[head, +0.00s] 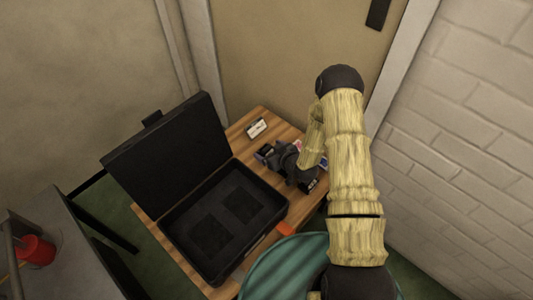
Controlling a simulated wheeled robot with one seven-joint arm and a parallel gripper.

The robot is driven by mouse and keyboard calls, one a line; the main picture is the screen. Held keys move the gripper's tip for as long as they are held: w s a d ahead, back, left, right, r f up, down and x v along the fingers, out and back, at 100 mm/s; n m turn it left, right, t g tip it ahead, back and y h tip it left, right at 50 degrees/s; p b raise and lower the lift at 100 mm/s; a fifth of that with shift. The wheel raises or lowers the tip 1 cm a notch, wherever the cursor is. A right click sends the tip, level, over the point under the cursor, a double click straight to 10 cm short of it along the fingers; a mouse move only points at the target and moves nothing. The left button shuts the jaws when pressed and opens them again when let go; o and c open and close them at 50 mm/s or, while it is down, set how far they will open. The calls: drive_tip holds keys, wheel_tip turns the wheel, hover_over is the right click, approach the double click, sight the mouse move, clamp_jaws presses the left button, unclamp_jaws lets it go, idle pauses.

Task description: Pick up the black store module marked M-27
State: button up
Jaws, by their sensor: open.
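My gripper (272,158) is low over the wooden table, right of the open black case, and is open. Dark items lie under and around it, partly hidden by the gripper and arm, with bits of purple, pink and white showing. I cannot tell which of them is the black store module, and no M-27 marking can be read. A small item with a white label (257,127) lies apart at the back of the table, beyond the gripper; its marking is too small to read.
The open black case (180,222) takes up the table's left part; its foam has two darker recesses. An orange piece (286,228) is at its near right corner. A teal rounded surface (285,268) is in front. A wall and door stand close behind, a brick wall right. A red object (38,249) is far left.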

sight(266, 148)
drive_tip(key=x, duration=0.3)
idle(0.5)
drive_tip(key=c, duration=1.1)
drive_tip(key=shift+c, duration=0.2)
drive_tip(key=shift+r, duration=0.2)
drive_tip(key=shift+c, duration=0.4)
wheel_tip(266, 148, up, 10)
drive_tip(key=shift+f+p, duration=0.2)
drive_tip(key=shift+p, duration=0.85)
drive_tip(key=shift+d, duration=0.1)
